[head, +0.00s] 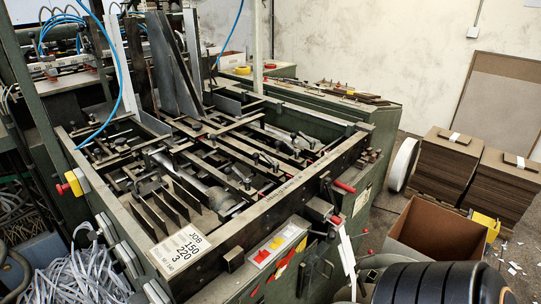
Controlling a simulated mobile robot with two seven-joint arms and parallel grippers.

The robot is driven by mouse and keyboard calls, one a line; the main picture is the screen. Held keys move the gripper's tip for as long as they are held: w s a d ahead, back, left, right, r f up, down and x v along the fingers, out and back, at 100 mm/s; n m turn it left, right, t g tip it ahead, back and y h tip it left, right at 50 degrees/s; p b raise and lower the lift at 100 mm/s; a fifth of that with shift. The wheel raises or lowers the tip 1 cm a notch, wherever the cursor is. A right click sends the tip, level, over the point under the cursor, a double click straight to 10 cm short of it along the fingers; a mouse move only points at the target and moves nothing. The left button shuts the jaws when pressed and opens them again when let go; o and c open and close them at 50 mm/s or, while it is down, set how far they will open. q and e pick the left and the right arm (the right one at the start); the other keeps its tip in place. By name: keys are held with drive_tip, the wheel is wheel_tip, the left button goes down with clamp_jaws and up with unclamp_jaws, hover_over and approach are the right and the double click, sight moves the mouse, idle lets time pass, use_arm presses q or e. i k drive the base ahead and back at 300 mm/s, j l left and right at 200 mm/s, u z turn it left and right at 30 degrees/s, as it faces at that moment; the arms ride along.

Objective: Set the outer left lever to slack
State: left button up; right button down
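The greyboard feeder (240,215) fills the middle of the head view, with a green frame and dark bars across its open bed. Several small black-knobbed levers stand on the bars, among them one at the left (244,181), one in the middle (264,158) and one farther right (304,138). I cannot tell for certain which is the outer left lever, nor read the setting of any lever. Neither of my grippers shows in the view.
Red handles (344,186) stick out at the feeder's right front. A red and yellow button (72,183) sits on the left side. An open cardboard box (430,232), board stacks (465,172) and a black ridged round object (430,284) stand at the right. Cables (80,277) lie at lower left.

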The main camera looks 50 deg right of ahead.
sight(248, 181)
drive_tip(key=k+l, duration=0.2)
drive_tip(key=l, duration=0.2)
drive_tip(key=k+l, duration=0.45)
drive_tip(key=l, duration=0.3)
